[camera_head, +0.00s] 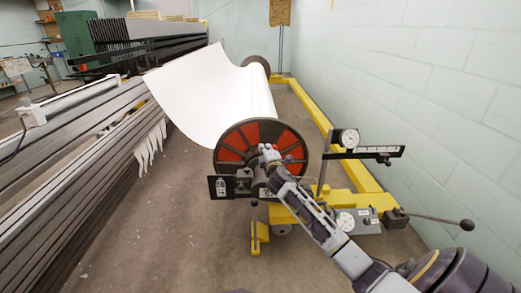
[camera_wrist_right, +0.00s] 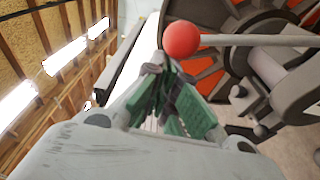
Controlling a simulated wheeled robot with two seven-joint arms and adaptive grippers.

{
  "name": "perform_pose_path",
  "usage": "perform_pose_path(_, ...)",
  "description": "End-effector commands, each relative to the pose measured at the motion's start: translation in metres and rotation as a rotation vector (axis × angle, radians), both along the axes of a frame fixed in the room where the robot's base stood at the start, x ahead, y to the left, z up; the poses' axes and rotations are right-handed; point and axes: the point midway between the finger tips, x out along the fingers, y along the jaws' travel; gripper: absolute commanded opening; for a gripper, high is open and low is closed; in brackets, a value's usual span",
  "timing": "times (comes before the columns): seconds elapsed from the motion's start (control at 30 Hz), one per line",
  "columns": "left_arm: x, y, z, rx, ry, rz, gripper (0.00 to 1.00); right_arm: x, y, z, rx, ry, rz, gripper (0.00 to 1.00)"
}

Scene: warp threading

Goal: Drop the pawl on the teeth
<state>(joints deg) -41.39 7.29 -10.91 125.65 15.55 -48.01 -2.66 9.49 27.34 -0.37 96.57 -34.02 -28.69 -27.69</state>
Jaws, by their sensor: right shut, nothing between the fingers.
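The beam's end wheel (camera_head: 232,134), dark with red panels, faces me in the head view; it also shows at upper right in the right wrist view (camera_wrist_right: 232,18). My right gripper (camera_head: 267,154) is in front of the wheel's hub, and its fingers are shut and empty. In the right wrist view, its fingertips (camera_wrist_right: 160,72) are just beside a red ball knob (camera_wrist_right: 181,38) on a thin grey rod (camera_wrist_right: 255,40). I cannot tell whether they touch it. I cannot clearly make out the pawl or where it meets the teeth. My left gripper is not in view.
A white sheet (camera_head: 205,95) hangs from the roll behind the wheel. Dark machine rails (camera_head: 60,150) stand at left. Floor (camera_head: 165,235) between is clear.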

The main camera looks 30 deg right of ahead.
Motion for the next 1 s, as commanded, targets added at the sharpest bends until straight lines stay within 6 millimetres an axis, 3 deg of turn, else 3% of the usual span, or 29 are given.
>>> perform_pose_path(0.5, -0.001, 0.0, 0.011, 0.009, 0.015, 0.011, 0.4, -0.031, -0.05, 0.017, 0.302, -0.184, -0.003, 0.0)
perform_pose_path(1.0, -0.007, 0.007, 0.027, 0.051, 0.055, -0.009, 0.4, -0.057, -0.093, 0.022, 0.464, -0.283, -0.002, 0.0)
